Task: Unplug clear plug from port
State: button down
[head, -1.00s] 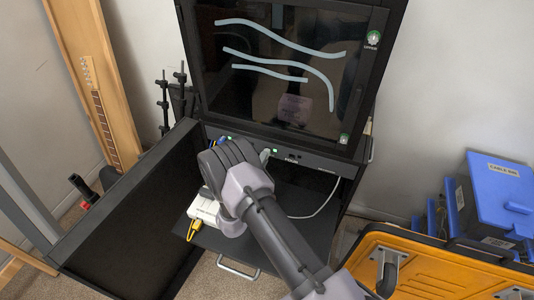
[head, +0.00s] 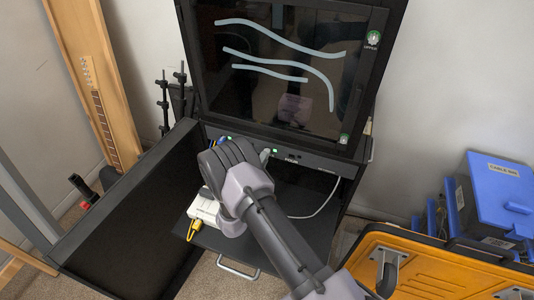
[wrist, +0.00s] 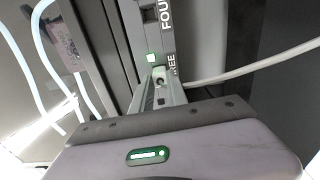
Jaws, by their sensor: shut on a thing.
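The port panel (head: 310,160) is a dark strip below the large screen, with small green lights. In the wrist view, the panel (wrist: 168,40) shows white labels reading "FOUR" and part of "THREE", with a lit square port light. My gripper (wrist: 158,78) is up against the panel beside the "THREE" label. Its fingers are shut on the small clear plug (wrist: 158,72), which is mostly hidden between them. I cannot tell how far the plug sits in the port. In the head view my arm hides most of the gripper (head: 266,156).
A white cable (wrist: 250,67) runs off right of the gripper. A white box (head: 203,208) and yellow cable (head: 196,230) are on the shelf below. The open black door (head: 130,205) stands left. An orange case (head: 440,265) and blue bins (head: 495,195) are at right.

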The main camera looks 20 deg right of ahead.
jog(key=shift+v, duration=2.9)
jog(key=s+a+r+p, duration=0.2)
jog(key=s+a+r, duration=0.1)
jog(key=s, duration=0.1)
jog(key=shift+s+a, duration=0.25)
jog(key=shift+s, duration=0.15)
jog(key=shift+r+p, duration=0.1)
jog(key=shift+p, duration=0.2)
